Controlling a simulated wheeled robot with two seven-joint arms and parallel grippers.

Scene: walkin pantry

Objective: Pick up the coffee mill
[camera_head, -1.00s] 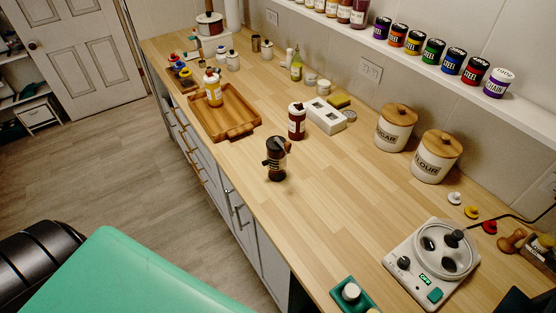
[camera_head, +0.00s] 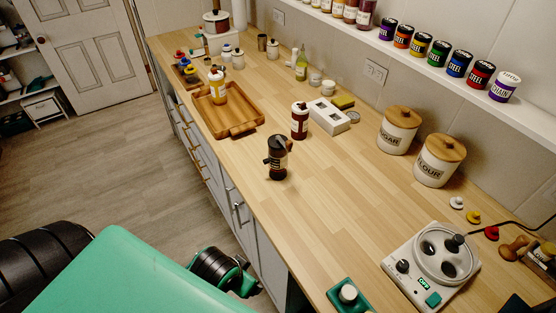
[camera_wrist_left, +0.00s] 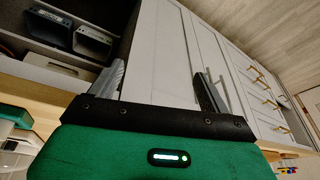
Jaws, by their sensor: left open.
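The coffee mill (camera_head: 277,158), dark with a brown band and a side handle, stands upright on the wooden counter (camera_head: 330,205), near its front edge. It does not show in the left wrist view. My left gripper (camera_wrist_left: 160,72) is open and empty in the left wrist view, its two fingers spread in front of the grey cabinet fronts below the counter. In the head view only green and black parts of my left arm show, low at the front of the cabinets, apart from the mill. My right gripper is not in view.
A dark red bottle (camera_head: 299,121) stands just behind the mill. A wooden tray (camera_head: 248,98) lies to its left, and a white box (camera_head: 330,116) and canisters (camera_head: 398,131) are behind and to the right. A white appliance (camera_head: 431,265) is at front right. Counter right of the mill is clear.

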